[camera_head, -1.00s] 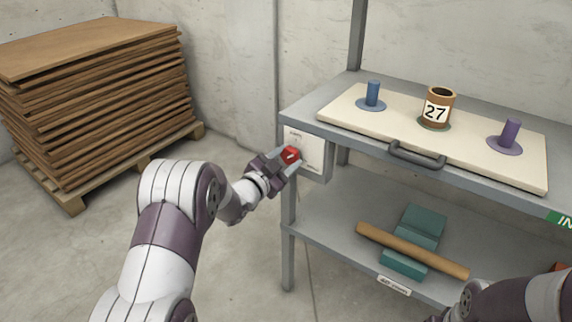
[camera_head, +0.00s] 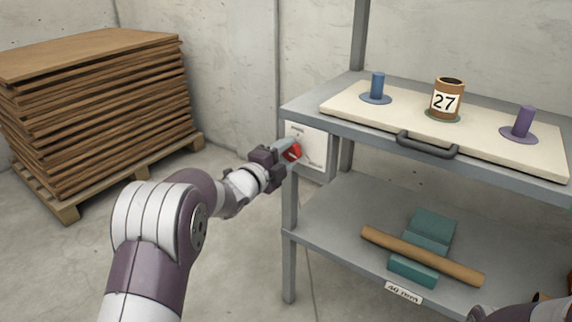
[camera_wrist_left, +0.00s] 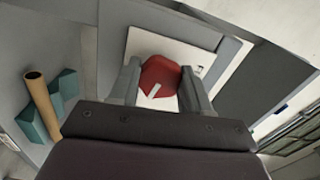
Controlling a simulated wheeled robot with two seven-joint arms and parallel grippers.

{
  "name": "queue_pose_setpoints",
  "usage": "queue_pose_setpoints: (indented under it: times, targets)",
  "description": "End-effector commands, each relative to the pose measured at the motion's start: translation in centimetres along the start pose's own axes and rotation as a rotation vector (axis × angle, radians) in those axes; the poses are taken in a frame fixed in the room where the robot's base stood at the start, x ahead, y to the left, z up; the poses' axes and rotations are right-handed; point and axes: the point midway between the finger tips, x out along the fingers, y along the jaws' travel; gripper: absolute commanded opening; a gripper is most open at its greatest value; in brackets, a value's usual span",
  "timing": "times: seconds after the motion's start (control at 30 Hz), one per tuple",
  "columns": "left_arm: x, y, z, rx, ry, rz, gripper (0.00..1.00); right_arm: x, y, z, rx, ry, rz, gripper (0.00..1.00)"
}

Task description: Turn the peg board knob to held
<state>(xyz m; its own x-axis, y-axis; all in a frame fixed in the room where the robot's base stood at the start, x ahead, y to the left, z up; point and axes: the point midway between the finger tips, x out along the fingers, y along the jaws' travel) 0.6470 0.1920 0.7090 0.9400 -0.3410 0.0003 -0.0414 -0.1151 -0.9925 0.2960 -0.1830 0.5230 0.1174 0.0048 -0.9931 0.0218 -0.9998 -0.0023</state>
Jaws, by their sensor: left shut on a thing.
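The red knob (camera_head: 292,152) sits on a white panel (camera_head: 314,150) fixed to the side of the shelf's left front post. My left gripper (camera_head: 286,152) is shut on the knob. In the left wrist view the red knob (camera_wrist_left: 160,78) lies between the two grey fingers, with a pale pointer mark on its face. The label print on the panel is too small to read. The peg board (camera_head: 480,140) lies on the top shelf with a blue peg (camera_head: 377,86), a purple peg (camera_head: 524,121) and a brown cup marked 27 (camera_head: 448,98). My right gripper is out of view.
The grey shelf unit (camera_head: 345,215) stands on the right, with a brown roll (camera_head: 420,256) and teal blocks (camera_head: 434,226) on its lower shelf. A stack of brown boards (camera_head: 95,110) stands on a pallet at the left. A dark handle (camera_head: 427,147) is on the board's front edge.

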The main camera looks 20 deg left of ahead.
Motion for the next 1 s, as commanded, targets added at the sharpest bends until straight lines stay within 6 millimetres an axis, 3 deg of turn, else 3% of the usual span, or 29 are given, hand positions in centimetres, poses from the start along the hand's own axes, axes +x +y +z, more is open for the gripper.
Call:
queue_pose_setpoints:
  times: [0.1, 0.4, 1.0]
  targets:
    - [0.0, 0.6, 0.0, 0.090, 0.001, 0.002, 0.17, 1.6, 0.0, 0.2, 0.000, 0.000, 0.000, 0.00]
    - [0.0, 0.3, 0.0, 0.264, 0.001, 0.003, 0.17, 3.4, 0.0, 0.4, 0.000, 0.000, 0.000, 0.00]
    - [0.0, 0.1, 0.0, 0.349, 0.001, 0.005, 0.17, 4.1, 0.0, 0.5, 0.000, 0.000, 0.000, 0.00]
